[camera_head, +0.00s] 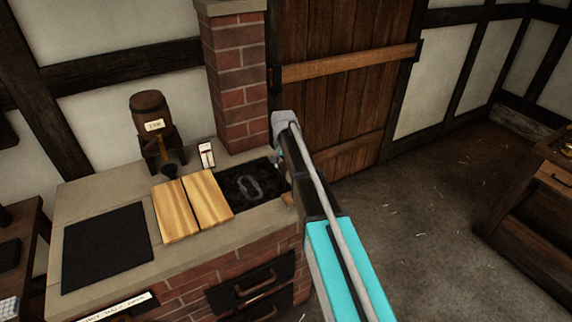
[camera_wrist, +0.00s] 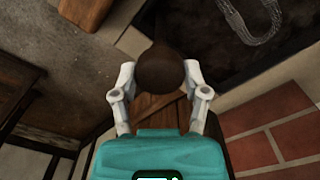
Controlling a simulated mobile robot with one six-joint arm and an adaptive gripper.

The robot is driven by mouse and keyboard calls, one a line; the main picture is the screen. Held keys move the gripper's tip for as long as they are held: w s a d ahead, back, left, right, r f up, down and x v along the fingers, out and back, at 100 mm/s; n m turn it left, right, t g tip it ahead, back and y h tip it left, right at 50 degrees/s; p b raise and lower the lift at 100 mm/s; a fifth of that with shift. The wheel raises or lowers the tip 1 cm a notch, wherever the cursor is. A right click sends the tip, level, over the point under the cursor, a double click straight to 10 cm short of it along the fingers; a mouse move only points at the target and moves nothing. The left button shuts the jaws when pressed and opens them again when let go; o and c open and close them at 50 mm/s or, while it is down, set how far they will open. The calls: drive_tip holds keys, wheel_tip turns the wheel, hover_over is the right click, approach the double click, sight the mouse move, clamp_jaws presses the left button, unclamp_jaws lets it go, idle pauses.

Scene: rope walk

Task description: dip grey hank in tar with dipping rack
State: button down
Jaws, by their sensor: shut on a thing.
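My gripper (camera_wrist: 159,70) is shut on a round dark-brown knob (camera_wrist: 163,64) in the wrist view, one finger on each side. What the knob belongs to is hidden. The grey hank (camera_head: 248,187) is a looped coil on a dark, lumpy surface in the sunken black opening (camera_head: 272,178) of the brick counter. It also shows at the top right of the wrist view (camera_wrist: 252,22), apart from my fingers. In the head view my arm hides my gripper beside the opening's right end. A small barrel labelled TAR (camera_head: 150,112) stands at the back. I cannot make out the dipping rack.
Two pale wooden boards (camera_head: 193,205) lie left of the opening, with a black panel (camera_head: 105,246) beyond them. A brick pillar (camera_head: 236,85) rises behind. Drawers (camera_head: 258,288) are in the counter front. The floor (camera_head: 432,185) to the right is clear.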

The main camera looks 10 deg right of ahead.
drive_tip(key=shift+w+a+r+p, duration=0.1)
drive_tip(key=shift+r+p, duration=1.7)
drive_tip(key=shift+r, duration=0.3)
drive_tip(key=shift+w, duration=0.2)
drive_tip(key=shift+c, duration=2.2)
unclamp_jaws()
drive_tip(key=o, duration=0.3)
drive_tip(key=shift+r, duration=0.1)
drive_tip(key=shift+s, duration=0.25)
